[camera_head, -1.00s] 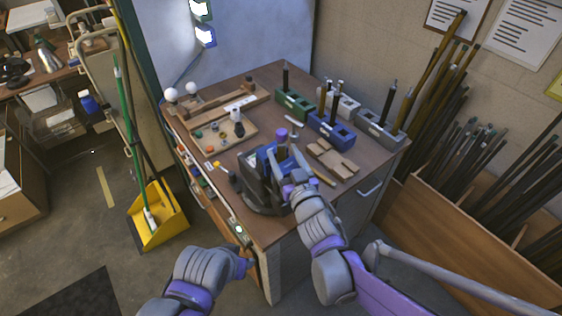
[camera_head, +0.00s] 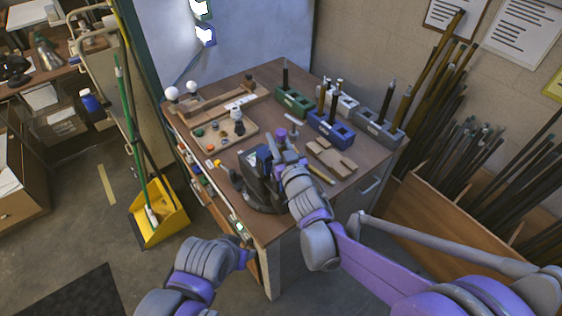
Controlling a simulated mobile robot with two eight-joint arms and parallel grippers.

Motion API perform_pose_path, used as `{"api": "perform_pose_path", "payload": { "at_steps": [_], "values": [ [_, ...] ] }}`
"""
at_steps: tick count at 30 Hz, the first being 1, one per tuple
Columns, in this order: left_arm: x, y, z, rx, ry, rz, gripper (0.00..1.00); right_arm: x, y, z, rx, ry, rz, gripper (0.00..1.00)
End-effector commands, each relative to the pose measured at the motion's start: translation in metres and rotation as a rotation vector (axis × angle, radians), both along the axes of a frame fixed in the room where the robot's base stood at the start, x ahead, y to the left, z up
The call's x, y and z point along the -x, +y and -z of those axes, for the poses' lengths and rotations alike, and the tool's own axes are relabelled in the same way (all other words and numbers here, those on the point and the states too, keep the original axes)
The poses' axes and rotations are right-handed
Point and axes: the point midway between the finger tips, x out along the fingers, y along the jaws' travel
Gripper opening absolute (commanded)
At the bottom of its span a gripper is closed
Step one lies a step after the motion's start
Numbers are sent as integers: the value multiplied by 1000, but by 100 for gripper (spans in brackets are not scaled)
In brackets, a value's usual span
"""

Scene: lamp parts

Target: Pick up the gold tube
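A thin gold-coloured rod (camera_head: 322,175), perhaps the gold tube, lies on the table (camera_head: 222,176) just right of my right gripper, partly hidden by my arm.
A wooden tray (camera_head: 225,134) with small parts lies at the left of the table. Wooden pieces (camera_head: 331,157) lie in front of the blue block. A bin of long rods (camera_head: 440,208) stands to the right. A yellow dustpan (camera_head: 160,222) is on the floor.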

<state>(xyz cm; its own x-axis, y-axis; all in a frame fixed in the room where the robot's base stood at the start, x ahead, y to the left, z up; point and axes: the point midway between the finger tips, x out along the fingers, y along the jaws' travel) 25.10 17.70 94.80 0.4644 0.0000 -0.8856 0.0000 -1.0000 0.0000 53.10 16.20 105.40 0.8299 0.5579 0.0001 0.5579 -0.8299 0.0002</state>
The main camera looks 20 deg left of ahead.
Motion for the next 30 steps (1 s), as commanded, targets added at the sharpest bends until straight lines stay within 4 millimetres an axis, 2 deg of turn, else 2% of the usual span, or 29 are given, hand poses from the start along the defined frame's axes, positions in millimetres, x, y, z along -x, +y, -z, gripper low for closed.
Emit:
{"api": "perform_pose_path", "payload": {
  "at_steps": [1,3,4,30],
  "values": [
    [0,0,0,0,0,0,50,0,0,0,0,0,0,14],
    [0,0,0,0,0,0,50,0,0,0,0,0,0,2],
    [0,0,0,0,0,0,50,0,0,0,0,0,0,0],
    [0,0,0,0,0,0,50,0,0,0,0,0,0,0]
  ]
}}
